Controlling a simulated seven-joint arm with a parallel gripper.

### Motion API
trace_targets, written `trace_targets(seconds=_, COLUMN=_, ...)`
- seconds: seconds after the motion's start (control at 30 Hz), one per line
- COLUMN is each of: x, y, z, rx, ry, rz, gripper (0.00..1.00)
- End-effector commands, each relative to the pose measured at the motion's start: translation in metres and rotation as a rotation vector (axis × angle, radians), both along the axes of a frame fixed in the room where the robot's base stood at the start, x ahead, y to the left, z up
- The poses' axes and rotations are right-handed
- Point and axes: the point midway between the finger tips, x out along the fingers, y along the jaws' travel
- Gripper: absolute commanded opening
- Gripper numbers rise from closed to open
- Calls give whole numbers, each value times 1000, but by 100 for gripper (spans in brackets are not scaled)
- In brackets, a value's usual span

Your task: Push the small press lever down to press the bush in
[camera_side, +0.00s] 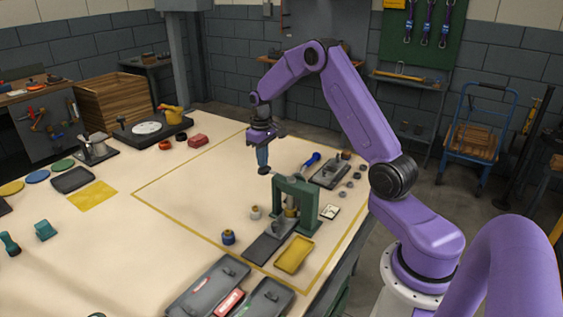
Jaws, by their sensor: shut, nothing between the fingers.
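The small press (311,204) is a green frame standing on the table inside the yellow outline. A brass-coloured part (291,212), perhaps the bush, sits under the press arch; how deep it is seated cannot be told. My gripper (264,169) points down, shut and empty, just left of and above the press top. A small dark piece at the fingertips may be the end of the press lever; whether they touch cannot be told. The rest of the lever is not clear.
A dark plate (264,249) and a yellow tray (294,254) lie in front of the press. A blue-capped part (228,237) and a pale part (255,212) stand left. A blue-handled tool (312,160) lies behind.

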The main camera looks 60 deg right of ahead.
Motion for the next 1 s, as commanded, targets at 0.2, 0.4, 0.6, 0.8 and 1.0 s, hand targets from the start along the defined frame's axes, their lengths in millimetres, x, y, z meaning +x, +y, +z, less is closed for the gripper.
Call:
trace_targets(seconds=0.2, x=0, y=0, z=-2, rx=1, ry=2, rz=0, gripper=0)
trace_targets(seconds=0.4, x=0, y=0, z=-6, rx=1, ry=3, rz=0, gripper=0)
trace_targets(seconds=0.6, x=0, y=0, z=-6, rx=0, ry=2, rz=0, gripper=0)
trace_targets(seconds=0.8, x=0, y=0, z=-6, rx=0, ry=1, rz=0, gripper=0)
trace_targets(seconds=1.0, x=1, y=0, z=-8, rx=0, ry=1, rz=0, gripper=0)
